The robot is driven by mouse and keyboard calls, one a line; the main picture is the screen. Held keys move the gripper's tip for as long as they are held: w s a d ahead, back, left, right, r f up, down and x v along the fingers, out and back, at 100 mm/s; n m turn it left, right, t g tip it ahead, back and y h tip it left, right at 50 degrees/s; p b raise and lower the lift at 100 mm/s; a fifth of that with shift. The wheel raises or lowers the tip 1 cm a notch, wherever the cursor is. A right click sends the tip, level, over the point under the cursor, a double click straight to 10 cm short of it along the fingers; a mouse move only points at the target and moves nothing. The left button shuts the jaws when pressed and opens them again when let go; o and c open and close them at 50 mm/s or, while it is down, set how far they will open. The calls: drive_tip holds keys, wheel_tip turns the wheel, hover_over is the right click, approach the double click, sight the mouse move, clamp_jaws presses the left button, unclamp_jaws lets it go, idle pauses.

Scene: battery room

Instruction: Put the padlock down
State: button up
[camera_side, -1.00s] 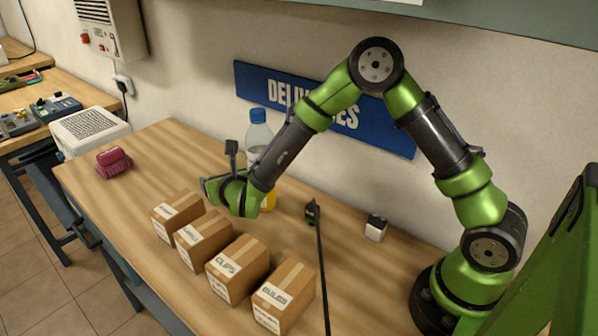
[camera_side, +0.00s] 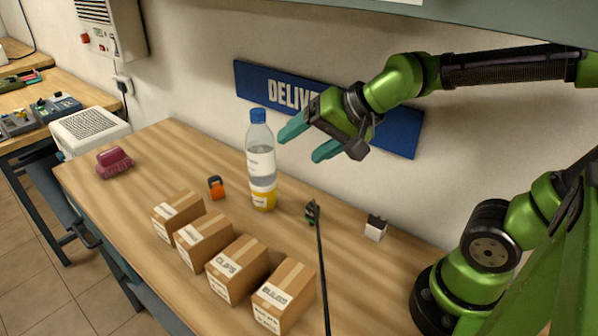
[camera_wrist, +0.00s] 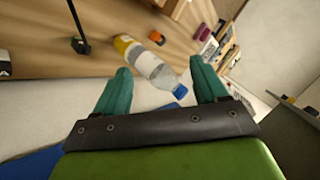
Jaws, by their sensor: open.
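The padlock (camera_side: 216,187) is orange with a dark shackle. It rests on the wooden bench between the cartons and the bottle, and it also shows in the wrist view (camera_wrist: 157,38). My gripper (camera_side: 303,143) is raised above the bench, right of the bottle's top in the side view, apart from the padlock. Its two teal fingers are spread with nothing held. In the wrist view the fingers (camera_wrist: 160,86) frame the bottle.
A clear bottle (camera_side: 261,165) with a blue cap stands near my fingers. Several cartons (camera_side: 238,268) line the bench's front. A pink object (camera_side: 114,162) lies at the far left. A small dark-and-green item (camera_side: 311,212) with a cable and a white block (camera_side: 375,229) are at right.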

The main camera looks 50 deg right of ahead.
drive_tip(key=s+d+f+n+g, duration=0.1)
drive_tip(key=s+d+n, duration=0.1)
drive_tip(key=s+n, duration=0.3)
drive_tip(key=s, duration=0.3)
drive_tip(key=shift+d+f+g, duration=0.2)
drive_tip(key=shift+d+g, duration=0.15)
drive_tip(key=shift+g, duration=0.05)
idle(0.6)
